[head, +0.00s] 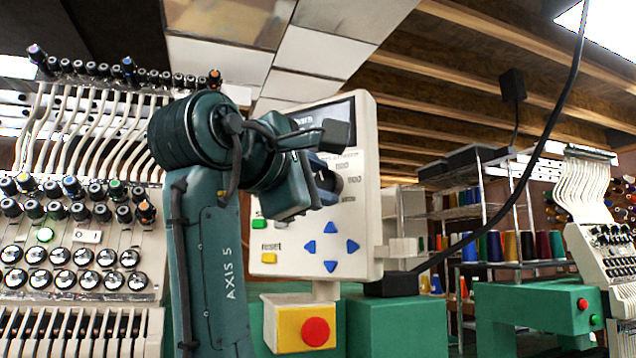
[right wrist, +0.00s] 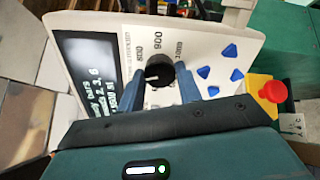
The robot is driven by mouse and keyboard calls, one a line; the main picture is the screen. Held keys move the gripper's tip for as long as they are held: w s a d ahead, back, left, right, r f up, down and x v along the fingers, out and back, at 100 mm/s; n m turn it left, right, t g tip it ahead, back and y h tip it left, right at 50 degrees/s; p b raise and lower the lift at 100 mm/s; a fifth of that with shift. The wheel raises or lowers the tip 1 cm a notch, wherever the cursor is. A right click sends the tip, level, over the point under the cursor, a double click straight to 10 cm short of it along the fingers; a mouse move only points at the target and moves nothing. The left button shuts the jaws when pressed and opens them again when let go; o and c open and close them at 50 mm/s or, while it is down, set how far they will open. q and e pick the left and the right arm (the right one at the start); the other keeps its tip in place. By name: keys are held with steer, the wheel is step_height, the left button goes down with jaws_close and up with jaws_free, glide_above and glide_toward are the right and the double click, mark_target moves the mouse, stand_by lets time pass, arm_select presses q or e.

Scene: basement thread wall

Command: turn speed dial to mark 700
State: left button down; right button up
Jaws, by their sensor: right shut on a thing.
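The black speed dial (right wrist: 160,72) sits on the white control panel (right wrist: 210,45), which also shows in the head view (head: 362,225). In the right wrist view the two blue fingers of my right gripper (right wrist: 160,76) stand on either side of the dial and are shut on it. A pale pointer line shows on the dial, but I cannot tell which mark it points at. The numbers 800, 900 and 1000 show around it; a 700 mark is not readable. In the head view my right gripper (head: 326,178) largely hides the dial. My left gripper is in no view.
The panel carries a dark screen (right wrist: 92,75), blue arrow buttons (head: 331,247) and a yellow reset button (head: 269,258). A red stop button (head: 315,331) on a yellow box is below. Thread machinery (head: 75,225) stands left; a black cable (head: 520,170) hangs right.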

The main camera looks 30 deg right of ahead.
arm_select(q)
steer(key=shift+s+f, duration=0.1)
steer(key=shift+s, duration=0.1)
arm_select(e)
steer(key=shift+n, duration=0.6)
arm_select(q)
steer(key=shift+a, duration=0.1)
arm_select(e)
steer(key=shift+n, duration=0.3)
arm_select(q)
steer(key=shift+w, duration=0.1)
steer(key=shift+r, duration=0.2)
arm_select(e)
steer(key=o, duration=1)
steer(key=shift+a, duration=0.1)
arm_select(q)
steer(key=b, duration=0.1)
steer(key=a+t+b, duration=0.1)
steer(key=b, duration=0.1)
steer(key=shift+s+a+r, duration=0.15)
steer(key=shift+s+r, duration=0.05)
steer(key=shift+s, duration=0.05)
arm_select(e)
steer(key=v, duration=1.3)
